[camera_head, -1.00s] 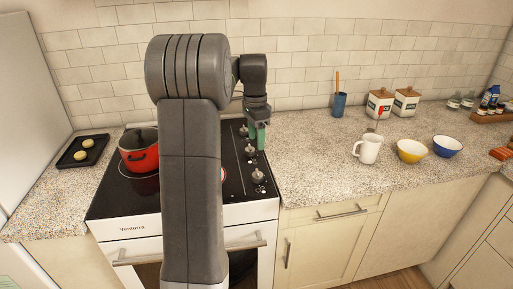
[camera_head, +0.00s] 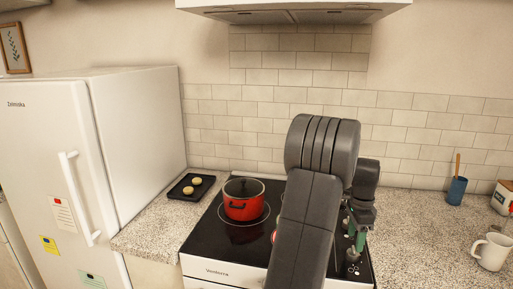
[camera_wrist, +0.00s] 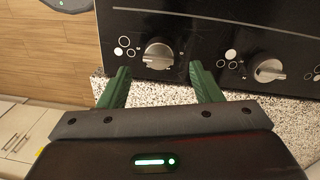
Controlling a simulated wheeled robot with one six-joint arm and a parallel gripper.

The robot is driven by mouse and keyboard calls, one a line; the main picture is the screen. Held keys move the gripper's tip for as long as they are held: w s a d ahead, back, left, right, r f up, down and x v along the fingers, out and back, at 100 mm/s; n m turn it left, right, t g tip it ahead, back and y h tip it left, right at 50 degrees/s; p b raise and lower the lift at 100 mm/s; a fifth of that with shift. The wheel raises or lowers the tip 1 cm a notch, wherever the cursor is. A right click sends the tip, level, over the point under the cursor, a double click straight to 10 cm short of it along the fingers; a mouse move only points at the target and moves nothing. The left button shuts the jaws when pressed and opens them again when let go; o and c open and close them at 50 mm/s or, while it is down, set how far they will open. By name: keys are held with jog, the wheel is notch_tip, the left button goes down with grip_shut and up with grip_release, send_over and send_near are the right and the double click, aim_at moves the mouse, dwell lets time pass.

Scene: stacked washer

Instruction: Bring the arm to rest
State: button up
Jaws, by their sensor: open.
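My gripper (camera_head: 357,238) hangs downward over the right side of the black cooktop (camera_head: 210,232), beside the row of control knobs. My dark grey arm stands in front of it and hides part of the cooktop. In the wrist view, the green fingers of my gripper (camera_wrist: 159,72) are spread apart with nothing between them. A round silver knob (camera_wrist: 158,56) shows just beyond the gap between the fingertips, and a second knob (camera_wrist: 268,69) is to the right. I cannot tell how far the fingertips are from the knob.
A red pot (camera_head: 243,205) stands on the cooktop's left side. A black tray (camera_head: 184,194) with two round pale items lies on the counter left of it. A white fridge (camera_head: 135,140) stands at the left. A blue cup (camera_head: 456,191) and white mug (camera_head: 491,252) stand right.

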aim_at(353, 248)
jog(key=f, duration=0.5)
jog(key=shift+s, duration=0.2)
jog(key=shift+r, duration=0.1)
